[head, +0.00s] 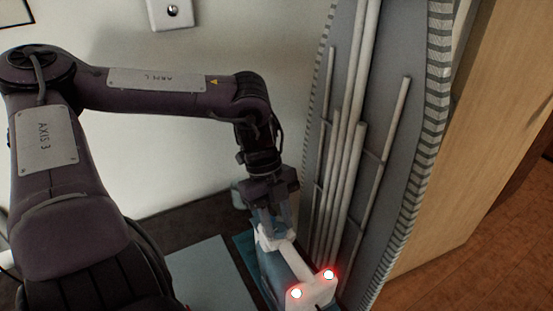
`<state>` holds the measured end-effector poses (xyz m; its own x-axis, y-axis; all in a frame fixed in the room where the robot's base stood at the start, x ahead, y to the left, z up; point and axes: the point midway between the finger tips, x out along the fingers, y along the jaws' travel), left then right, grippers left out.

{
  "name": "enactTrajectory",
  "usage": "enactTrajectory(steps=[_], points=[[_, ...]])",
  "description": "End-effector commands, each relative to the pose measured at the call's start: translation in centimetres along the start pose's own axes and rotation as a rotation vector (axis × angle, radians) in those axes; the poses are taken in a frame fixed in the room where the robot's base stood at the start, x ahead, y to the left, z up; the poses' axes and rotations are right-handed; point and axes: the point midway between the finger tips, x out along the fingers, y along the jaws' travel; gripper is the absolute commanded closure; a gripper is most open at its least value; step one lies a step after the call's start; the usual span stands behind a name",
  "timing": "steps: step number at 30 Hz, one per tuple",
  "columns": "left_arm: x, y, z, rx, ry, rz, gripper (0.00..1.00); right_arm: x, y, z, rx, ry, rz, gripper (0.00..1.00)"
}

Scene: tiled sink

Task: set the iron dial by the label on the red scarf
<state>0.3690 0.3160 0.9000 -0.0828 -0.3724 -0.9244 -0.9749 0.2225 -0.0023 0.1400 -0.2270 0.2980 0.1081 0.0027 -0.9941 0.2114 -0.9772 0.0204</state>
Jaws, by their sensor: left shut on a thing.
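The iron (298,268), white and blue-grey with two glowing red lights at its near end, stands at the bottom centre against the folded ironing board. My left gripper (272,226) reaches down from above and is shut on a white part at the iron's far end. The fingers cover that spot, so I cannot tell whether it is the dial or the handle. No red scarf and no label show in this view. My right gripper is not in view.
The ironing board (405,160) stands upright right of my left gripper, its metal legs close by. A wooden panel (470,130) is further right. A pale wall with a switch plate (172,12) is behind. A flat grey-blue surface (212,275) lies left of the iron.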

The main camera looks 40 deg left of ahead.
Motion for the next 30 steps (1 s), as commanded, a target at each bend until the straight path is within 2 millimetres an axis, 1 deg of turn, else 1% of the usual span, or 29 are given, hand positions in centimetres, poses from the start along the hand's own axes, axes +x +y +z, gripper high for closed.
enactTrajectory(steps=[1,3,6,10,16,21,30], points=[[0.5,0.1,0.3,0.036,-0.005,0.024,0.92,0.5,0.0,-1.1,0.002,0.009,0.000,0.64],[0.4,0.1,0.2,0.094,-0.004,0.048,0.92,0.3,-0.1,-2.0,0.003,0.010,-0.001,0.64],[0.3,0.1,0.1,0.182,-0.003,0.087,0.92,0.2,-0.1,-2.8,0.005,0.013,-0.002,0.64],[0.2,-0.1,0.1,0.295,-0.002,0.133,0.92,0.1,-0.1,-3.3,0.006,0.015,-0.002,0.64],[0.1,-0.2,0.0,0.471,-0.002,0.206,0.92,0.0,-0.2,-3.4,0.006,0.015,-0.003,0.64],[0.1,-0.3,-0.1,0.614,0.000,0.263,0.92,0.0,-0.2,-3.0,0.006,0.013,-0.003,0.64],[0.1,-0.4,-0.2,0.807,0.001,0.341,0.92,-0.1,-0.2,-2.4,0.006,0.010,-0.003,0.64]])
